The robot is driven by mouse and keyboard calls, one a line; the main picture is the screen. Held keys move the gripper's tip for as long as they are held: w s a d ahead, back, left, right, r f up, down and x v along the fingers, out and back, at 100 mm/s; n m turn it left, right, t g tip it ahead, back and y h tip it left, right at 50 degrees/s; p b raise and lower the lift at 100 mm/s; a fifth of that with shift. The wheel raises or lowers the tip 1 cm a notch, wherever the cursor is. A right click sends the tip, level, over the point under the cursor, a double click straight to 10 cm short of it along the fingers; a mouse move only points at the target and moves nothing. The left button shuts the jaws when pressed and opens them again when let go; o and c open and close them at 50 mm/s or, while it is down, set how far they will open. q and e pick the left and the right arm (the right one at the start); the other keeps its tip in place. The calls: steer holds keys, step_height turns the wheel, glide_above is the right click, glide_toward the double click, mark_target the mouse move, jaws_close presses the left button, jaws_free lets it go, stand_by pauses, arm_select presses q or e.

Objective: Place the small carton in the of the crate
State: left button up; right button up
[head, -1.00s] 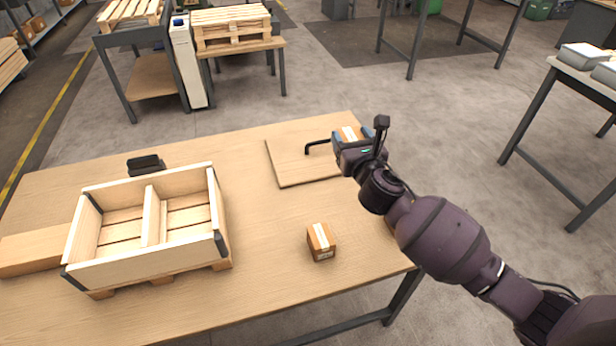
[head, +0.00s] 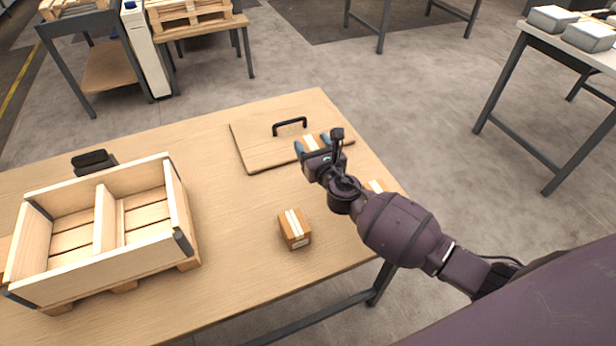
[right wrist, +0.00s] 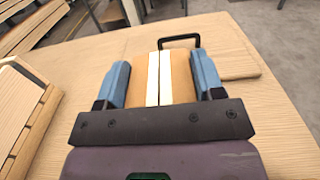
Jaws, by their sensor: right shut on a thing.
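My right gripper (head: 313,145) is shut on a small brown carton with a pale tape stripe (right wrist: 163,78). The blue fingers press on both sides of the carton in the right wrist view. It is held over the near right part of a wooden board; its height is hard to tell. The wooden crate (head: 104,272) sits at the left of the table, with a divider making two compartments, both empty. Another taped carton (head: 295,229) stands on the table between crate and arm. A further carton (head: 376,186) shows partly behind my right arm. My left gripper is not in view.
The flat board (head: 255,150) with a black handle (head: 290,125) lies at the table's back right. A black object (head: 92,161) lies behind the crate. The table (head: 225,240) is clear between the crate and the nearer loose carton.

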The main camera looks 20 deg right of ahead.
step_height(320, 180, down, 6)
steer(key=b, duration=0.2)
steer(key=shift+b, duration=0.3)
steer(key=shift+f+b, duration=0.3)
steer(key=shift+f, duration=0.2)
step_height(320, 180, down, 4)
steer(key=shift+r+b, duration=0.1)
steer(key=shift+b, duration=0.95)
steer(key=shift+f, duration=0.3)
steer(key=shift+r, duration=0.2)
steer(key=shift+f+b, duration=0.25)
steer(key=shift+b, duration=0.05)
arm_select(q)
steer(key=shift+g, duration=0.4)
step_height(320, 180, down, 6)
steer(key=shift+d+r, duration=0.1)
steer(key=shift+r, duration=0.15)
arm_select(e)
steer(key=o, duration=1.1)
